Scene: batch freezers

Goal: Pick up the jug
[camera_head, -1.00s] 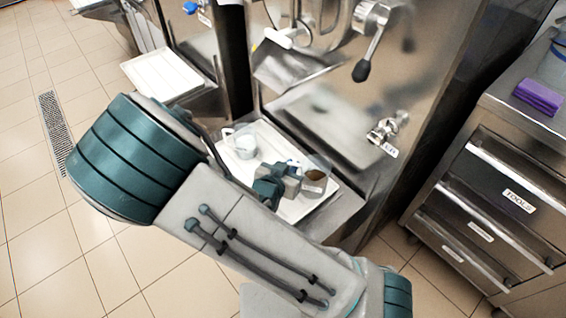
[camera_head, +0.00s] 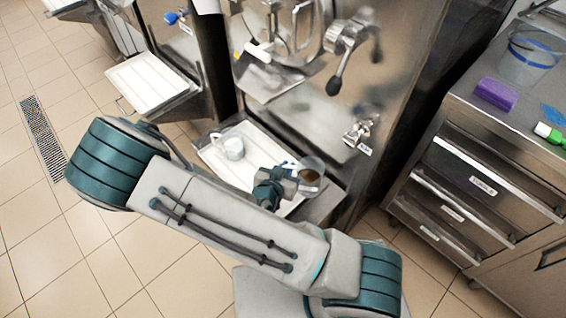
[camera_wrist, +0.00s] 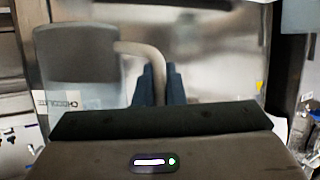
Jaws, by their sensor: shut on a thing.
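The jug (camera_head: 313,170) is clear with brown contents and appears over the right end of the white tray in the head view. In the wrist view the jug (camera_wrist: 85,55) looks grey, with a label that seems to read "CHOCOLATE" and a curved handle on its right. My gripper (camera_head: 288,178) is at the jug's left side. In the wrist view my gripper's blue fingers (camera_wrist: 158,82) are shut on the handle. The jug's base is hidden, so its clearance above the tray is hard to judge.
A white tray (camera_head: 212,157) on the freezer's ledge holds another, whitish jug (camera_head: 233,147) to the left. The freezer front (camera_head: 300,120) with its spout and levers rises close behind. A drawer cabinet (camera_head: 470,185) stands right. The floor in front is open.

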